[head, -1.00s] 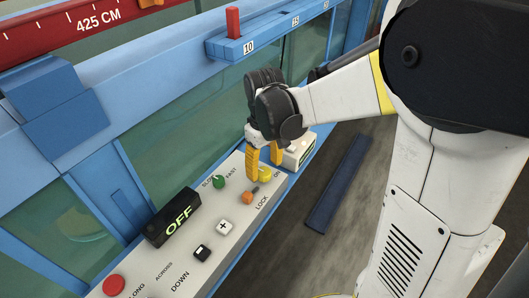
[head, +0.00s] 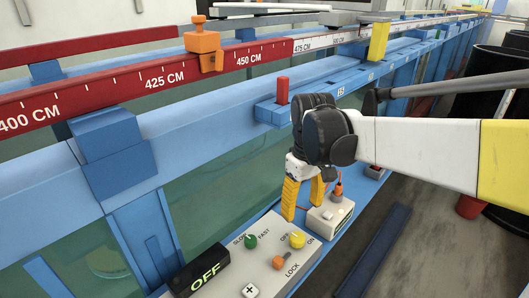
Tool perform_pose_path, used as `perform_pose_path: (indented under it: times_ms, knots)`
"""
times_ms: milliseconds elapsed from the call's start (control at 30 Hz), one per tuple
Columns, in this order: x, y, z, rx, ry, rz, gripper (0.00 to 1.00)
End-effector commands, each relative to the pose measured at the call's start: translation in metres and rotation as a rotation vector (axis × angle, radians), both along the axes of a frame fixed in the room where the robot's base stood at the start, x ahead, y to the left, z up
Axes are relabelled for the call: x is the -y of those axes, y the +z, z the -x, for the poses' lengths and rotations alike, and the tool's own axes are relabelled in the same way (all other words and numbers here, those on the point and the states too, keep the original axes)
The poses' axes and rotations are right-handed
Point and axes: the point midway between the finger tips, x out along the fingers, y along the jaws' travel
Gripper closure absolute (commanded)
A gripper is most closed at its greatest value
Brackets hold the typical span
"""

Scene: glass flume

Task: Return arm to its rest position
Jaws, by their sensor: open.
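My gripper (head: 302,208) is in the middle of the head view, at the end of my white arm. Its two yellow fingers point down and stand apart, with nothing seen between them. They hang by the far end of the white control panel (head: 235,272), just behind the yellow OFF/ON knob (head: 297,240) in the picture. A white box with an orange-tipped switch (head: 329,216) is right beside the fingers. I cannot tell how high the fingertips are above the panel.
The panel also bears a green knob (head: 251,241), an orange LOCK knob (head: 278,262) and a black OFF display (head: 201,274). The blue flume rail (head: 200,105) and a red peg (head: 282,90) stand behind my gripper. An orange clamp (head: 203,45) sits on the red ruler (head: 110,88).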

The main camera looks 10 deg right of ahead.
Motion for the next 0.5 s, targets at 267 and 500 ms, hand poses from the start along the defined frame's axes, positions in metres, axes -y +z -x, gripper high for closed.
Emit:
perform_pose_path:
  times_ms: [267,500]
  knots:
    - [-0.001,0.015,0.038,0.151,-0.092,-0.007,0.4]
    - [-0.001,0.016,0.093,0.415,-0.251,-0.053,0.4]
